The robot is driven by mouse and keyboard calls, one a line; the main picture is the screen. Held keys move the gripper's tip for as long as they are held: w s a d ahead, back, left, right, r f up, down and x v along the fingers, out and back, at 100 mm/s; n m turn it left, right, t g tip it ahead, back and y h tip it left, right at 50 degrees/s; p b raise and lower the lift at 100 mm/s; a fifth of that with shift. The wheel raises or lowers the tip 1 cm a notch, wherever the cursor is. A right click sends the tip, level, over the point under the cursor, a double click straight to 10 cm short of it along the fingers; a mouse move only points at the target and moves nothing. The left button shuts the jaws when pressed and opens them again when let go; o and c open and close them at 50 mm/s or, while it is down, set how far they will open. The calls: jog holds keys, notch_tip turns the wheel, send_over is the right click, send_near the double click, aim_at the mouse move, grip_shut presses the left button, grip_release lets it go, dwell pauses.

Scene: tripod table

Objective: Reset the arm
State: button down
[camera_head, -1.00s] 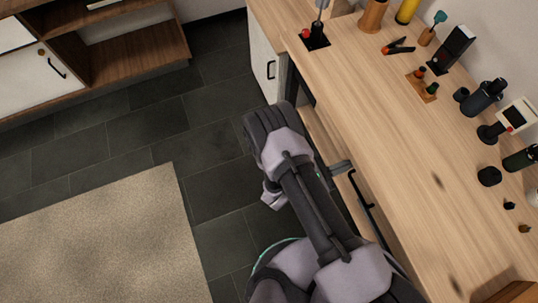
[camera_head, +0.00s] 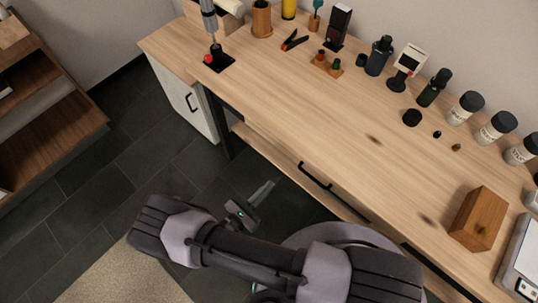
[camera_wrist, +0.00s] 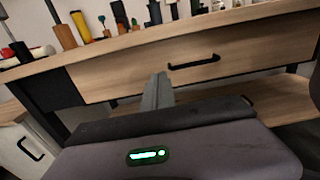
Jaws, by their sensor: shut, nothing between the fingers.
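My gripper (camera_head: 256,195) is in front of the wooden desk, over the dark floor and below the level of the desk top. My arm is folded across the lower part of the head view. The gripper's jaws are shut and I see nothing held in them. In the wrist view my gripper (camera_wrist: 158,92) points toward the desk's drawer front, below and left of the black drawer handle (camera_wrist: 193,62). It appears clear of the desk.
The desk top (camera_head: 320,105) holds a black-based tool stand (camera_head: 217,58), orange-handled pliers (camera_head: 294,40), bottles, lidded cups (camera_head: 495,127) and a wooden block (camera_head: 479,218). A white cabinet (camera_head: 183,95) stands under its left end. Open floor (camera_head: 150,150) and a beige rug (camera_head: 120,278) lie left.

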jog(key=w+d+r+m+g, duration=0.1)
jog(key=d+r+m+g, duration=0.2)
jog(key=r+m+g, duration=0.5)
jog(key=w+d+r+m+g, duration=0.2)
jog(key=d+r+m+g, duration=0.35)
jog(key=r, duration=0.55)
jog(key=s+d+r+m+t+y, duration=0.2)
jog(key=r+m+y, duration=0.4)
jog(key=r+m, duration=0.4)
jog(key=s+d+r+m+t+y, duration=0.3)
jog(key=s+r+m+y, duration=0.2)
jog(key=r+m, duration=0.4)
notch_tip(320, 180, up, 2)
jog(key=shift+r+m+y, duration=0.15)
jog(key=shift+m+y, duration=0.2)
jog(key=shift+y, duration=0.55)
jog(key=shift+s+d, duration=0.1)
